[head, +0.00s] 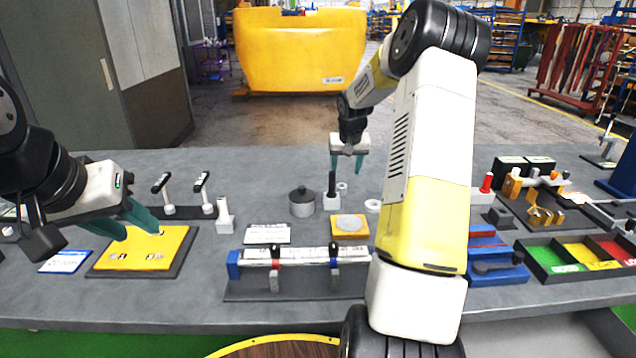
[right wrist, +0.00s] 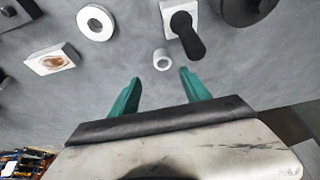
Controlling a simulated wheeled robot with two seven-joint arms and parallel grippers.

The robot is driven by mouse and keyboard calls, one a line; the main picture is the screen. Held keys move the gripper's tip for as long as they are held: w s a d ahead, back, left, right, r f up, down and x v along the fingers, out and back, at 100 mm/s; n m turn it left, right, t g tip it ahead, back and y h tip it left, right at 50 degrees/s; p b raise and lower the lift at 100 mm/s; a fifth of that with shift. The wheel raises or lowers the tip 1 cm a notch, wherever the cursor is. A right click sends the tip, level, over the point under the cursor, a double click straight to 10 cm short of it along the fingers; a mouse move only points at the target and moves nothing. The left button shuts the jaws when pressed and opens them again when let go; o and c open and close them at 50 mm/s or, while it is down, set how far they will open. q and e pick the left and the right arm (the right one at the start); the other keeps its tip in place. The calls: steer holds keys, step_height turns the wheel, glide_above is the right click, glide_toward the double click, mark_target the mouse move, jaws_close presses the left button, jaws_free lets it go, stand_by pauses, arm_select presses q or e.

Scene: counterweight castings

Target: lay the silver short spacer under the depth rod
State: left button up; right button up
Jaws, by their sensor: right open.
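A small pale silver ring (right wrist: 161,59), which looks like the short spacer, stands on the grey bench; it also shows in the head view (head: 341,186). My right gripper (head: 347,165) is open and empty above the bench. In the right wrist view its fingertips (right wrist: 160,78) are either side of the ring's line, with the ring just beyond them, untouched. A white block with a black upright (head: 332,190) stands beside the ring; I cannot tell whether this is the depth rod. My left gripper (head: 139,232) is open over the yellow plate, holding nothing visible.
A wider flat ring (right wrist: 96,22) lies near the small one. A dark round weight (head: 302,203) stands to the left. Coloured bins (head: 570,262) are at right. My right arm hides part of the bench.

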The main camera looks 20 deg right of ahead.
mark_target(341, 189)
steer(key=x, duration=0.8)
steer(key=shift+a+f, duration=0.1)
steer(key=shift+a, duration=0.25)
steer(key=shift+c, duration=0.2)
jaws_close()
